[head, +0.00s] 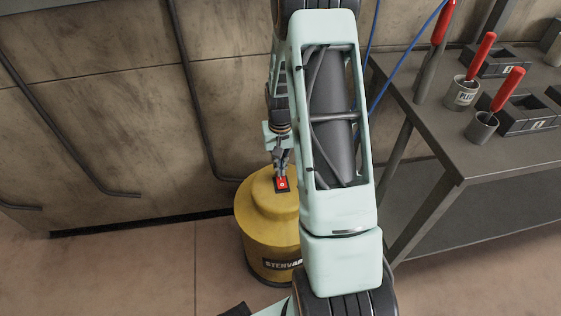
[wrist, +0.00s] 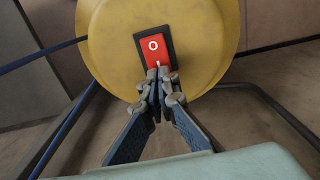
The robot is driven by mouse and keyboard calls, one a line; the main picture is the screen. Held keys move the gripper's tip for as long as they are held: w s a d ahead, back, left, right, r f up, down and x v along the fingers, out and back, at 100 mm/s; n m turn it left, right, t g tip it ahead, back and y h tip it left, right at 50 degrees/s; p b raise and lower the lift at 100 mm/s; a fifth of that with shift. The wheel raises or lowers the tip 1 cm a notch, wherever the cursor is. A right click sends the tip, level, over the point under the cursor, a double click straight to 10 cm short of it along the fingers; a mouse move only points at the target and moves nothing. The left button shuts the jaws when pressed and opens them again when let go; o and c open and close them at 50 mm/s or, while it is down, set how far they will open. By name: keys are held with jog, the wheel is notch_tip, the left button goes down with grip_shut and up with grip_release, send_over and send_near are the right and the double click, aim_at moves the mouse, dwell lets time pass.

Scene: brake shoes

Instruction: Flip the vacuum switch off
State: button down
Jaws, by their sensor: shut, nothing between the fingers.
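The vacuum (head: 262,205) is a yellow drum with a dark label, standing on the floor left of the table. Its switch (head: 282,184) is a red rocker in a black frame on the yellow top. In the wrist view the red switch (wrist: 153,46) shows a white "O" at its upper end; its lower end is partly hidden by my fingers. My gripper (wrist: 158,72) is shut and empty, its fingertips over the lower end of the switch. I cannot tell whether they touch it. In the head view my gripper (head: 281,172) is just above the switch.
A dark metal table (head: 470,135) stands at the right with red-handled tools in cups (head: 462,93) and dark trays (head: 525,113). A concrete wall (head: 110,90) with conduits is behind the vacuum. The floor at the left is clear.

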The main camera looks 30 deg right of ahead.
jog(key=shift+f, duration=0.25)
jog(key=shift+w+f, duration=0.15)
jog(key=shift+f, duration=0.3)
jog(key=shift+r, duration=0.1)
jog(key=shift+s+a+r, duration=0.15)
jog(key=shift+s+r, duration=0.2)
jog(key=shift+s, duration=0.35)
jog(key=shift+r, duration=0.1)
notch_tip(320, 180, up, 14)
jog(key=w+p, duration=0.2)
jog(key=p, duration=0.3)
jog(key=shift+d+f, duration=0.2)
jog(key=shift+d, duration=0.1)
